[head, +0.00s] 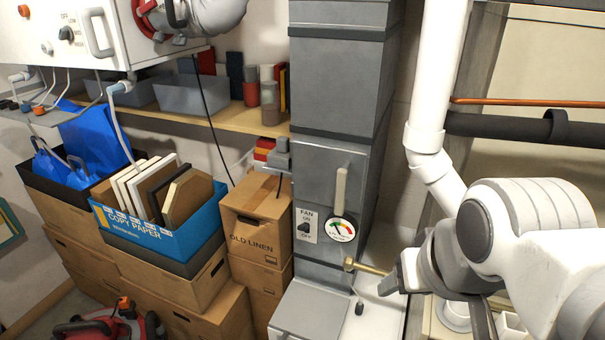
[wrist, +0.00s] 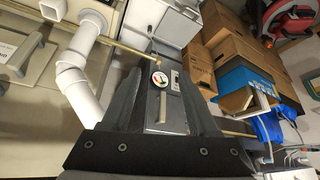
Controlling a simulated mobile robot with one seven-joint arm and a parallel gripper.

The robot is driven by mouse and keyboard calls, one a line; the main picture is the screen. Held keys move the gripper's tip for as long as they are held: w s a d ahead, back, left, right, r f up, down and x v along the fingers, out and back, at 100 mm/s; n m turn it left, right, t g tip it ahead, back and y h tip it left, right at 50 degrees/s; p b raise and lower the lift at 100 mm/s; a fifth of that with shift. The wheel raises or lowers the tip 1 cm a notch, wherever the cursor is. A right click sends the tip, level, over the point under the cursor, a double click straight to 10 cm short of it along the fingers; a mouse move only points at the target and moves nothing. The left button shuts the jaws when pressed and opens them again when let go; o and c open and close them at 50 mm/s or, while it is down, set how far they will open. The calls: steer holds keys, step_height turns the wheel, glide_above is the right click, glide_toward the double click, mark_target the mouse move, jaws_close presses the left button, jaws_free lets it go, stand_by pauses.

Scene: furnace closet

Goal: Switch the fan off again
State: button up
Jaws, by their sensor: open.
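The fan switch (head: 304,227) is a small black lever on a pale plate marked FAN, ON and OFF, on the front of the grey furnace cabinet (head: 335,110). I cannot tell which way the lever is set. In the wrist view the plate (wrist: 175,79) shows small, beside the round gauge (wrist: 160,79). My gripper (head: 393,281) is right of the switch and lower in the head view, apart from it, near a brass pipe. In the wrist view my gripper (wrist: 160,72) has its two dark fingers spread and empty, with the cabinet front beyond them.
A coloured gauge (head: 341,229) and a pale upright handle (head: 340,190) are right of the switch. The brass pipe (head: 368,267) sticks out below. A white pipe (head: 432,100) runs at the right. Boxes (head: 258,222) stand left of the cabinet.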

stand_by(0.4)
steer(key=w+d+f+n+g+h+b, duration=0.35)
steer(key=w+f+n+h, duration=0.2)
steer(key=w+f, duration=0.2)
steer(key=n+t+h+b, duration=0.1)
steer(key=n+t+b, duration=0.5)
steer(key=n+t, duration=1.45)
glide_toward(302, 229)
steer(key=w+r+n+g, duration=0.1)
steer(key=w+n+g, duration=0.1)
steer(key=w, duration=0.1)
steer(key=w+d+r+n+g, duration=0.1)
steer(key=w+g, duration=0.1)
steer(key=w, duration=0.1)
steer(key=w+d+r+n+g+p, duration=0.1)
steer(key=w+n+g, duration=0.1)
steer(key=w, duration=0.1)
steer(key=shift+w+d+r+n, duration=0.15)
steer(key=shift+w+r+n, duration=0.15)
steer(key=shift+r, duration=0.1)
jaws_close()
